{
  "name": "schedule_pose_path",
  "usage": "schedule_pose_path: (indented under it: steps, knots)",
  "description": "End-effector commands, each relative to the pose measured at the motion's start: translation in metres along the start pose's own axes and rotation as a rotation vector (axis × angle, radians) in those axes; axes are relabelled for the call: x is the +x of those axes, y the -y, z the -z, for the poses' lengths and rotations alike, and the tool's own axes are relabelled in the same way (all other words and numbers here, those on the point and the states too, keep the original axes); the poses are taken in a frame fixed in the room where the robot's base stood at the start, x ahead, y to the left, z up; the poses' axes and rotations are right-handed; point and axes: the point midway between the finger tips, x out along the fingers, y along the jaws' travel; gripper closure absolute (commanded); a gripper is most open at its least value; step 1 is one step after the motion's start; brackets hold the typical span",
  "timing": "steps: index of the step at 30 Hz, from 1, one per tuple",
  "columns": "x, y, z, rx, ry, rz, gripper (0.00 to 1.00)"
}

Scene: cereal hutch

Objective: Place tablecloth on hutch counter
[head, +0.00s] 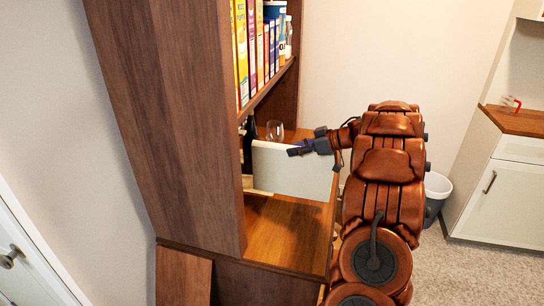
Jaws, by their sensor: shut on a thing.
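The tablecloth (285,175) is a flat white sheet that stands upright like a panel over the hutch counter (285,232). My gripper (297,151) is at its upper edge, shut on it. The fingertips are small and dark here, and the exact grip is hard to see. The tablecloth's lower edge is close to the wooden counter; I cannot tell whether it touches. The near part of the counter is bare. The counter behind the tablecloth is mostly hidden.
A wine glass (274,130) and a dark bottle (249,130) stand behind the tablecloth. Several cereal boxes (242,50) fill the shelf above. The hutch's tall side panel (175,110) bounds the left. A grey bin (436,190) and white cabinet (500,195) are at right.

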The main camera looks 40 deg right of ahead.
Motion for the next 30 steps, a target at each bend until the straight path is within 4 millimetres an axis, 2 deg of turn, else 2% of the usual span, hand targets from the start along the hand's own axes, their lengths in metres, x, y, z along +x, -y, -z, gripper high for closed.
schedule_pose_path:
  steps: [6,10,23,30]
  knots:
    - [0.041,0.01,0.017,0.002,-0.002,0.001,1.0]
    - [0.058,0.014,0.023,0.001,-0.002,0.002,1.0]
    - [0.078,0.018,0.029,0.002,-0.001,-0.001,1.0]
    - [0.088,0.018,0.005,0.007,-0.002,0.002,1.0]
